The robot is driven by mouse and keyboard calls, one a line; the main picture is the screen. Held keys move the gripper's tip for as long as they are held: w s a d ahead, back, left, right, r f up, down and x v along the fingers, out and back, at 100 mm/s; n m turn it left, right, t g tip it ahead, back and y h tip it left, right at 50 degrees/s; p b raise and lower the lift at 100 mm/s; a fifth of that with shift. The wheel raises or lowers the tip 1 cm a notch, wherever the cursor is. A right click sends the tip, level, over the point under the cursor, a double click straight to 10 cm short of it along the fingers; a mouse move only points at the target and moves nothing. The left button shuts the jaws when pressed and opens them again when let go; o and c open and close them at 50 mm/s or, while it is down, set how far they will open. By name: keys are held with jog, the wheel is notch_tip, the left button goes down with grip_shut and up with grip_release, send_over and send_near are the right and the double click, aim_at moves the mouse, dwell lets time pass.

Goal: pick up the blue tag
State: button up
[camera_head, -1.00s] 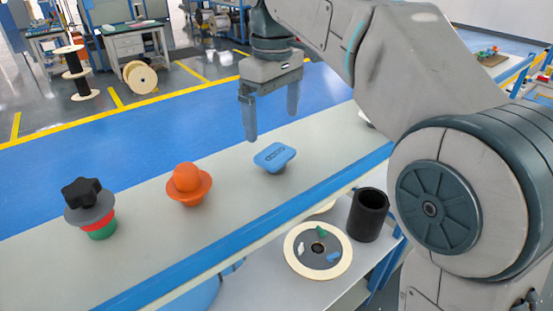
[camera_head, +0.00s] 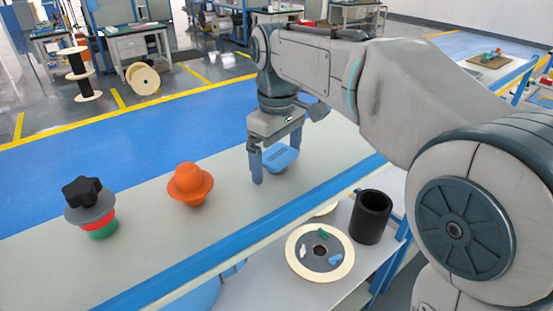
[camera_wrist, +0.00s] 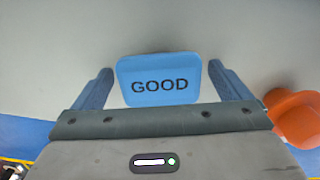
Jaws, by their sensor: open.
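The blue tag (camera_head: 281,156) stands on the grey bench top, right of the orange piece. In the wrist view its flat face (camera_wrist: 160,80) reads "GOOD" and lies between my two fingers. My gripper (camera_head: 276,162) is open, pointing down, with one finger on each side of the tag. A gap shows between each finger and the tag in the wrist view (camera_wrist: 160,88). In the head view the near finger partly covers the tag's left side. The tag's lower part is mostly hidden.
An orange knobbed piece (camera_head: 190,184) stands left of the tag. Further left is a stack with a black star knob (camera_head: 83,194). A black cup (camera_head: 370,217) and a cream-rimmed disc (camera_head: 293,257) sit on the lower shelf. The bench between the pieces is clear.

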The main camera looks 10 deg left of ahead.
jog(key=shift+c, duration=0.3)
jog(key=c, duration=1)
jog(key=shift+r, duration=0.1)
